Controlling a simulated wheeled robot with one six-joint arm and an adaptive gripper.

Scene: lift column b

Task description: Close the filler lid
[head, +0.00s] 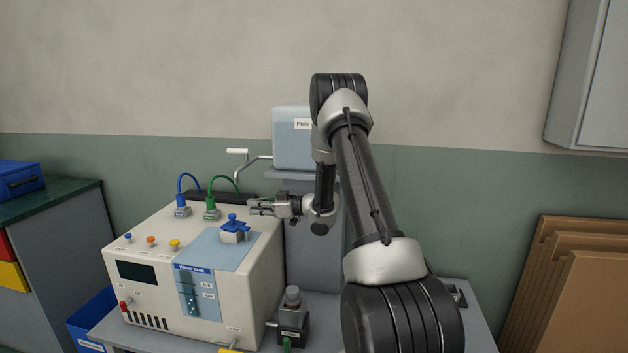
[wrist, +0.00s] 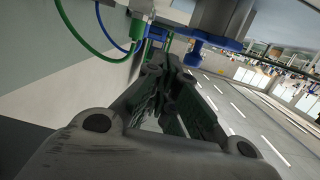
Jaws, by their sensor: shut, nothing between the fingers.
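The filler lid (head: 234,225) is a small blue part with a raised knob, on a pale filler neck on top of the cream machine (head: 135,255), above its water tank panel (head: 198,290). Its hinge angle is too small to make out. My gripper (head: 253,206) is shut and empty, pointing left, just right of the lid and a little above it, apparently apart. In the wrist view the closed fingers (wrist: 172,65) point toward blue parts of the filler (wrist: 215,42) beside a grey cylinder (wrist: 225,15).
Green (head: 211,207) and blue (head: 182,204) cables plug into the machine's top behind the lid. A bent pipe with a white handle (head: 237,151) rises behind. A pale blue container (head: 291,145) stands on a pedestal behind my arm. A dark valve (head: 292,318) sits right of the machine.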

